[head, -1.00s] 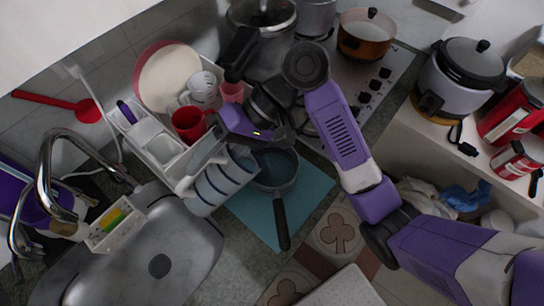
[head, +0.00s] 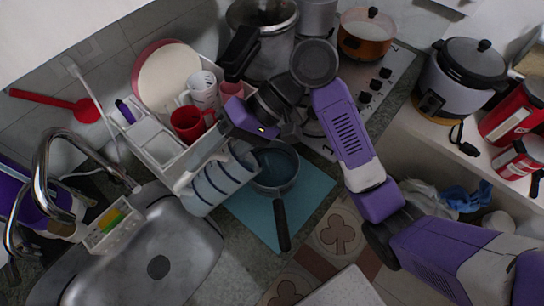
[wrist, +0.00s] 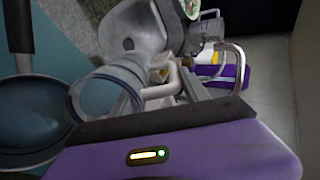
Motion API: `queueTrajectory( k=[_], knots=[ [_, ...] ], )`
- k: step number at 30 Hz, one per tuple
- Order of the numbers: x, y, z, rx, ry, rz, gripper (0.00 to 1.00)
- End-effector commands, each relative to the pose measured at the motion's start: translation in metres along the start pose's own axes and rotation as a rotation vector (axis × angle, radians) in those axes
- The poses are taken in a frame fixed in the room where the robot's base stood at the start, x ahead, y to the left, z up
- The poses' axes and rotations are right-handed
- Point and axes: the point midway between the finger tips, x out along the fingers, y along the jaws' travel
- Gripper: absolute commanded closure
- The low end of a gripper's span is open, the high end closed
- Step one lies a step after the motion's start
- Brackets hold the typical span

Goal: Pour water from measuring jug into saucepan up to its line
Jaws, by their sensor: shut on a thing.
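The measuring jug (head: 216,182) is pale with blue-grey bands. It is held tilted between the dish rack and the saucepan, its mouth towards the pan. In the wrist view its round rim (wrist: 106,96) lies beside the pan's edge, with a light handle (wrist: 168,82) behind. My gripper (head: 236,138) is shut on the jug; its fingertips are largely hidden. The dark saucepan (head: 283,183) stands on a teal mat, handle towards the bottom of the picture. It also shows in the wrist view (wrist: 35,155). Its inside looks blue-grey. I cannot make out its line, water level or a stream.
The white dish rack (head: 160,146) with mugs and a plate is left of my gripper. The steel sink (head: 190,245) is below left. The stove (head: 385,78) with pots is above right. The teal mat (head: 315,192) has free room beside the pan.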

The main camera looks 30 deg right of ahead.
Motion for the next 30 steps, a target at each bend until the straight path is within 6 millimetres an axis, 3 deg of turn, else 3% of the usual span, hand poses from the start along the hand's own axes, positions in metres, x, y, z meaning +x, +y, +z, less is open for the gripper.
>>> queueTrajectory(
  k=[30],
  knots=[
    [-0.0087, -0.0022, -0.0003, -0.001, 0.002, -0.068, 1.00]
  ],
)
